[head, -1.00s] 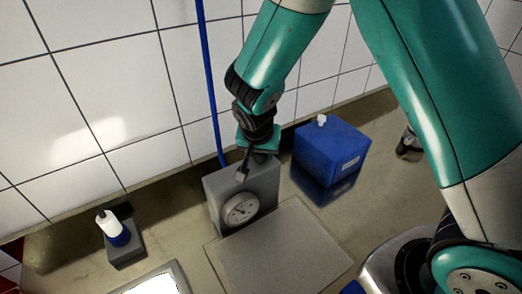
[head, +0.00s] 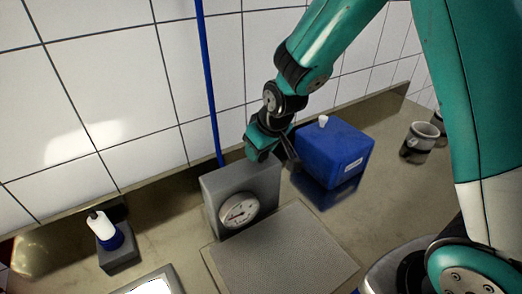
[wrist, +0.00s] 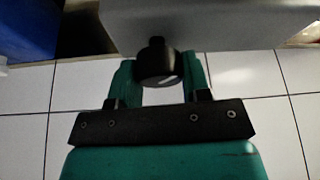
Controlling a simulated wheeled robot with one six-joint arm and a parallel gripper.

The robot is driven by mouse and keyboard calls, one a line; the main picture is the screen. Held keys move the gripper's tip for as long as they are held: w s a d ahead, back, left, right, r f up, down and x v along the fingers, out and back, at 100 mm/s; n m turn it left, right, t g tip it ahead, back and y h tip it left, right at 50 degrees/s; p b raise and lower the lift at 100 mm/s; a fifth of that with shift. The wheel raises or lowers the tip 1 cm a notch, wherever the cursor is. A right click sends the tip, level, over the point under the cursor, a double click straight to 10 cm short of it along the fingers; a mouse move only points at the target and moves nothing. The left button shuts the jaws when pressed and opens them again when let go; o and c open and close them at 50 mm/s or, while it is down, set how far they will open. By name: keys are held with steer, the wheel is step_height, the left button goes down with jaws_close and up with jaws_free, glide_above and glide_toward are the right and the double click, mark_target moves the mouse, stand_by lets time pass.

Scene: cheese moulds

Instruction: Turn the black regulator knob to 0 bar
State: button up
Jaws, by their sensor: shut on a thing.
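The grey regulator block (head: 212,192) stands on the counter near the tiled wall. A round white gauge (head: 238,210) is on its front face; its needle is too small to read surely. My gripper (head: 262,154) is at the top of the block, tilted, and hides the knob in the head view. In the wrist view the black knob (wrist: 157,68), with a pale mark on its edge, sits between the two teal fingers of my gripper (wrist: 160,78). The fingers are shut on it. The knob is still joined to the grey block (wrist: 215,22) by its neck.
A blue box (head: 332,150) with a white cap stands right of the block, close to my wrist. A grey plate (head: 285,250) lies in front. A white-and-blue bottle (head: 103,229) stands at left, a metal cup (head: 419,142) at right. A blue pipe (head: 208,85) runs up the wall.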

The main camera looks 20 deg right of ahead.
steer(key=n+y+b, duration=0.1)
steer(key=n, duration=0.2)
steer(key=shift+w+d+n+g, duration=0.1)
steer(key=shift+n+g, duration=0.2)
steer(key=shift+n+g+y+b, duration=0.4)
steer(key=shift+n+g+y, duration=0.15)
steer(key=shift+n, duration=1.25)
steer(key=o, duration=0.9)
steer(key=b+v, duration=0.2)
steer(key=v, duration=1.5)
steer(key=shift+r, duration=0.25)
